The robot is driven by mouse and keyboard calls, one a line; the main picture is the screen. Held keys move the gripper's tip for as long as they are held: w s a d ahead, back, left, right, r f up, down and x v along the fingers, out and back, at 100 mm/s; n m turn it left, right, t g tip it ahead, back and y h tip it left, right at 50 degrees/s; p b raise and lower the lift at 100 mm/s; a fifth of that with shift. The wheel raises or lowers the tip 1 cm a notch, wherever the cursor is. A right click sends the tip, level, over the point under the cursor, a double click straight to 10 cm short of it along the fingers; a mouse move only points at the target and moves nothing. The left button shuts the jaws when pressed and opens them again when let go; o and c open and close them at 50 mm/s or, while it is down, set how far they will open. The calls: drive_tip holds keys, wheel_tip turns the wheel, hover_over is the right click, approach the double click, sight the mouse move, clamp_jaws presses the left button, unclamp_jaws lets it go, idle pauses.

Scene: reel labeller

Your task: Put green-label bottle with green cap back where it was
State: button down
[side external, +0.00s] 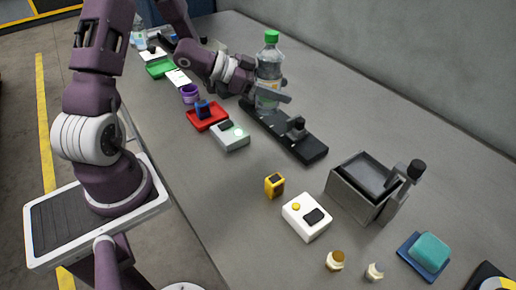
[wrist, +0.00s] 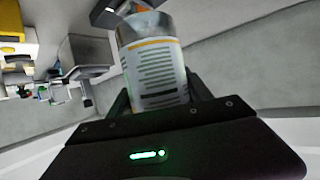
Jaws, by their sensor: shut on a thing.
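A clear bottle with a green cap (side external: 269,60) stands about upright near the middle of the side external view, over the far end of a long black rail (side external: 300,143). My gripper (side external: 274,94) is shut around its lower part. The wrist view shows the bottle's printed side (wrist: 153,68) between the two fingers of the gripper (wrist: 160,96). The cap is out of the wrist view. I cannot tell whether the bottle's base touches the rail.
A grey box-shaped machine (side external: 345,196) and a white box with a dark button (side external: 306,217) stand nearer. A red tray (side external: 208,122), a light box with a green light (side external: 230,138) and a purple cup (side external: 189,94) line the left edge. The right-hand table strip by the wall is clear.

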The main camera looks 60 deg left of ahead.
drive_tip(key=s+d+m+g+h, duration=0.3)
drive_tip(key=s+d+m+h, duration=0.1)
drive_tip(key=s+d, duration=0.4)
drive_tip(key=shift+m+g, duration=0.3)
drive_tip(key=f, duration=0.3)
drive_tip(key=s+f, duration=0.1)
drive_tip(key=f, duration=0.6)
drive_tip(key=shift+s+a+f, duration=0.1)
drive_tip(key=shift+s+a, duration=0.2)
drive_tip(key=shift+a, duration=0.1)
drive_tip(key=shift+f, duration=0.15)
drive_tip(key=shift+c, duration=2.2)
unclamp_jaws()
